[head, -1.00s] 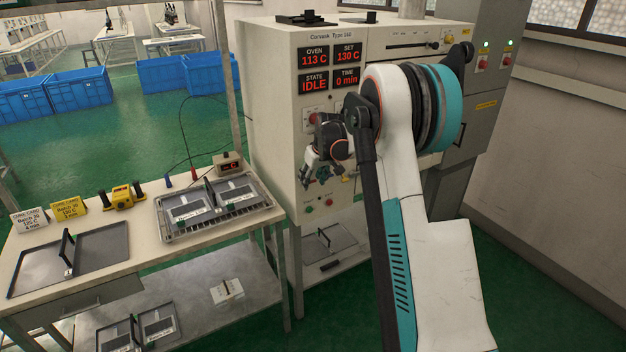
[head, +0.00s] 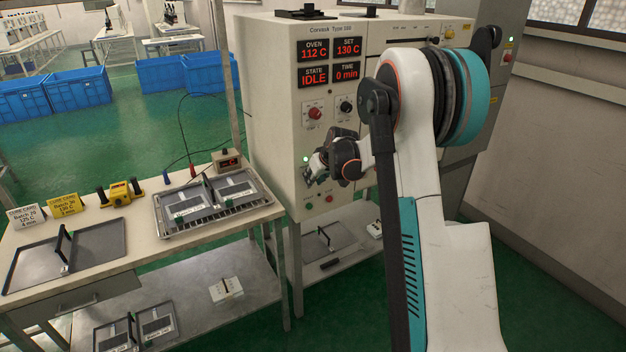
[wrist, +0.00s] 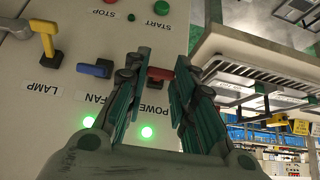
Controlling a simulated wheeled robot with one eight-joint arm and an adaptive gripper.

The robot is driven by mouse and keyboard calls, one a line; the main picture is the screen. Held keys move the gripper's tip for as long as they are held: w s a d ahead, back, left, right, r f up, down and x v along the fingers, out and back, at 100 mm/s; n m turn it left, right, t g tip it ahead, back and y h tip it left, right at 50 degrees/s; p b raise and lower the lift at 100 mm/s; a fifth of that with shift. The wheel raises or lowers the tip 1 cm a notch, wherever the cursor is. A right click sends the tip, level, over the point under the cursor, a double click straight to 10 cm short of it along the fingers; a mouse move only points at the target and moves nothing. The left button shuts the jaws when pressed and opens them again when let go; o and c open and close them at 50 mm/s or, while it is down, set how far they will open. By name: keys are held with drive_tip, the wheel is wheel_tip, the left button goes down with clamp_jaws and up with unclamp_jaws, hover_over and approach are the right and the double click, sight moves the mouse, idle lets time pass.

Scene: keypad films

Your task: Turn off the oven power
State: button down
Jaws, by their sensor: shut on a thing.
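The oven (head: 277,110) shows OVEN 112 C, SET 130 C, STATE IDLE and TIME 0 min on its display. In the wrist view, upside down, the red lever (wrist: 160,73) sits at the POWER label. My gripper (wrist: 166,78) has its fingers on both sides of that lever and is shut on it. A green light (wrist: 147,132) is lit by the POWER label. In the head view my gripper (head: 313,172) is at the lower left of the oven front, and the lever is hidden there.
The blue FAN lever (wrist: 95,70) is close beside my fingers, with the yellow LAMP lever (wrist: 47,38) farther off. A second green light (wrist: 88,122) is lit by FAN. STOP and START buttons are at the wrist view's top. A table with trays (head: 225,218) stands left.

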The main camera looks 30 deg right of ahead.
drive_tip(key=shift+s+f+t+b, duration=0.1)
drive_tip(key=shift+f+t+b, duration=0.65)
drive_tip(key=shift+t+b, duration=0.75)
drive_tip(key=shift+s+f+t+b, duration=0.1)
drive_tip(key=shift+f+t+b, duration=0.65)
drive_tip(key=shift+t+b, duration=0.8)
drive_tip(key=shift+s+f+t+b, duration=0.1)
drive_tip(key=shift+f+t+b, duration=0.65)
drive_tip(key=shift+t+b, duration=0.75)
drive_tip(key=c, duration=1.3)
unclamp_jaws()
drive_tip(key=shift+w, duration=0.1)
drive_tip(key=s, duration=0.4)
drive_tip(key=s+r, duration=0.1)
drive_tip(key=s, duration=0.7)
drive_tip(key=shift+d+r, duration=0.15)
drive_tip(key=shift+d, duration=0.05)
